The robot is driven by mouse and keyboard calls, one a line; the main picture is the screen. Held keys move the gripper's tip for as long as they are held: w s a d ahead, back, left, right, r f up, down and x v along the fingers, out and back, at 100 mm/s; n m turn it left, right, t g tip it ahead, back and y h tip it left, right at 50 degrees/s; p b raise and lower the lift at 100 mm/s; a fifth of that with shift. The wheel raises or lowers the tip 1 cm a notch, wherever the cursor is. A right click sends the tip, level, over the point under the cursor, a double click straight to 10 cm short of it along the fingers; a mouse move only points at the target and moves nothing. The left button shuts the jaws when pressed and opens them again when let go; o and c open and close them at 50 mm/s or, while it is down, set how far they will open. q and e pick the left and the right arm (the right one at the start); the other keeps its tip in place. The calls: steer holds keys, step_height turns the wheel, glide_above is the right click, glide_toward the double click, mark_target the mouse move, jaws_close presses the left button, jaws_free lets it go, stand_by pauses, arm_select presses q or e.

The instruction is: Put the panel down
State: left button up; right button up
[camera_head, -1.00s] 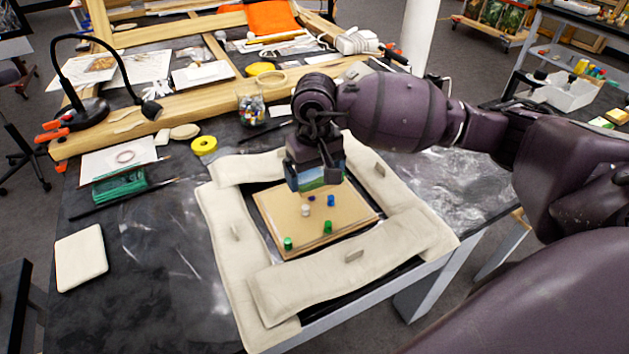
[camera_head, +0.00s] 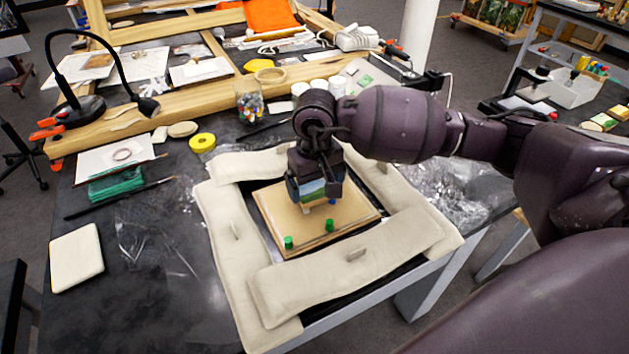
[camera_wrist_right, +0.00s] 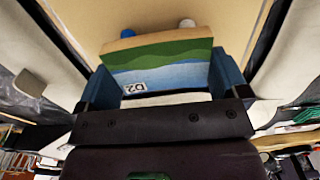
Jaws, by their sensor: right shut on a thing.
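My right gripper (camera_head: 318,192) is shut on a small painted panel (camera_head: 312,187) with green hills and blue below. In the right wrist view the panel (camera_wrist_right: 165,62) sits between the blue fingers (camera_wrist_right: 162,82), with a tag marked D2. The panel is low over a tan board (camera_head: 345,222) on the table; I cannot tell whether it touches. Two green pegs (camera_head: 328,224) stand on the board's near part. A blue peg (camera_head: 332,201) shows beside the panel; another peg is mostly hidden. My left gripper is not in view.
Cream padded cushions (camera_head: 350,262) frame the board on all sides. A yellow tape roll (camera_head: 202,142), a jar of coloured bits (camera_head: 249,103) and a black lamp (camera_head: 148,105) stand behind and left. The left front of the dark table (camera_head: 150,300) is mostly clear.

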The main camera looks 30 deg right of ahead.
mark_target(316, 187)
steer(key=o, duration=0.6)
steer(key=shift+r, duration=0.1)
steer(key=shift+r+p, duration=0.45)
steer(key=shift+r, duration=0.05)
step_height(316, 187, up, 12)
steer(key=shift+r, duration=0.1)
